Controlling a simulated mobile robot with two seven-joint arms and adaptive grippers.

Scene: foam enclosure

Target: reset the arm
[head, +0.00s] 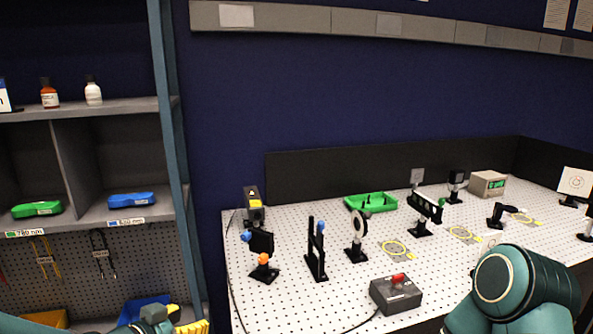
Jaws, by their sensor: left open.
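My left gripper (184,318) shows only in part at the bottom edge of the head view, in front of the lower shelf. Its grey and yellow parts are visible, its fingers are apart, and I see nothing held in it. A piece of my teal left arm (125,327) shows beside it. My right arm (520,290) rises at the bottom right as a rounded teal joint, in front of the table's near edge. My right gripper is out of the picture.
A white perforated table (330,308) carries several optical mounts, a green tray (370,202) and a grey box with a red button (396,293). At left, a shelf unit (100,108) holds bottles, a green case (37,209) and a blue case (131,200).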

